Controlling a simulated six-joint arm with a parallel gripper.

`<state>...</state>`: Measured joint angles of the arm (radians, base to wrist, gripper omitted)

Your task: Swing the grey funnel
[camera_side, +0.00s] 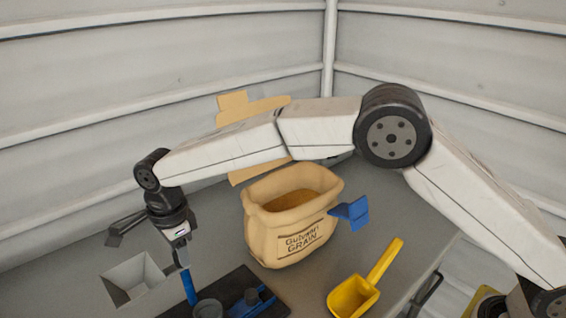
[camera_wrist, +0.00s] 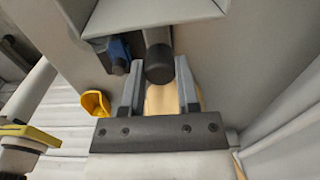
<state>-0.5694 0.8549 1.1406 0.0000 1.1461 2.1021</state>
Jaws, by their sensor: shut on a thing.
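My gripper (camera_side: 180,245) points down at the lower left of the side view, above a blue upright bar (camera_side: 188,287). In the wrist view my gripper (camera_wrist: 158,85) has its two grey fingers on either side of a dark grey cylinder (camera_wrist: 158,62), which they are shut on. A round grey cup-like part (camera_side: 208,308), which may be the grey funnel, stands beside the foot of the blue bar, cut by the frame's lower edge. I cannot tell how it joins the cylinder.
A square hopper opening (camera_side: 138,278) lies left of the dark mat (camera_side: 238,279). A blue piece (camera_side: 252,299) is on the mat. A yellow scoop (camera_side: 356,297) lies right.

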